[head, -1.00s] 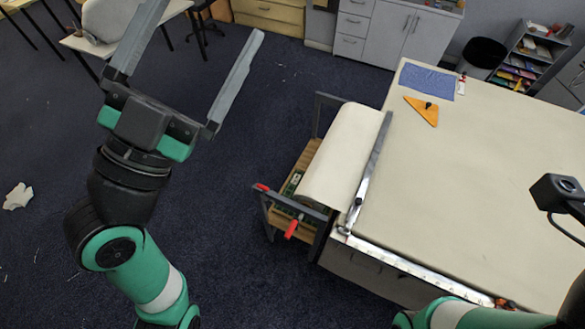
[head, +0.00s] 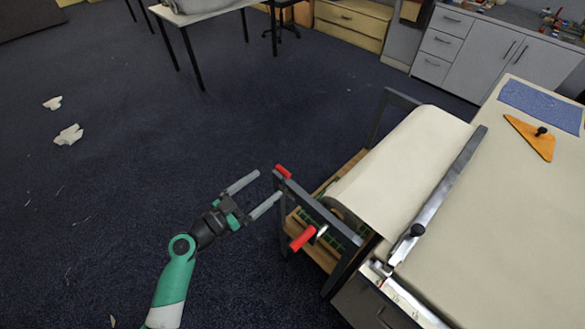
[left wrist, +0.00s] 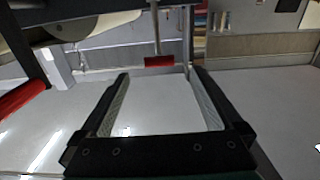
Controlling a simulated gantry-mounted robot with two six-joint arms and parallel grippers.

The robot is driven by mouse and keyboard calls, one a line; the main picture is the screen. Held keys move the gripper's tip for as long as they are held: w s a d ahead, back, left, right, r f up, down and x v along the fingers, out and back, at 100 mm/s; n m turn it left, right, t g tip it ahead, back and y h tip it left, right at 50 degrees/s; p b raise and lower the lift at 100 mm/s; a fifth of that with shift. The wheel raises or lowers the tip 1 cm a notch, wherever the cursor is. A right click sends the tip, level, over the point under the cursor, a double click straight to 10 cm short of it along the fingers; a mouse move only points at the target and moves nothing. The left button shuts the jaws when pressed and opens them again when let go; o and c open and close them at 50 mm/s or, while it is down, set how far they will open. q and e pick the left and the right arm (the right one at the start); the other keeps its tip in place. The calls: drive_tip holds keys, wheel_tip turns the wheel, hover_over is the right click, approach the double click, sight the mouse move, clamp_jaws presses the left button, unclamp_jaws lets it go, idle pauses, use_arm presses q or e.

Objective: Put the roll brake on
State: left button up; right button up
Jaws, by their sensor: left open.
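My left gripper (head: 268,184) is open and empty, beside the dark roll stand (head: 322,212) at the table's end. A small red grip (head: 283,171) on the stand's near left corner sits just beyond the fingertips. In the left wrist view, a red grip (left wrist: 158,62) on a thin rod appears just past the gap between the open fingers (left wrist: 160,74). A second red handle (head: 302,238), lower right, sticks out from the stand; which red part is the brake is not plain. The cream cloth roll (head: 405,160) lies in the stand.
The long cloth table (head: 490,220) stands at right, with a metal straightedge (head: 440,195), an orange triangle (head: 530,136) and a blue cloth (head: 540,105) on it. The dark floor left of the stand is mostly clear, with white scraps (head: 69,134).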

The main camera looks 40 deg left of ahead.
sight(285, 170)
use_arm(q)
drive_tip(key=w, duration=0.7)
drive_tip(key=w+d, duration=0.1)
drive_tip(key=w, duration=0.3)
clamp_jaws()
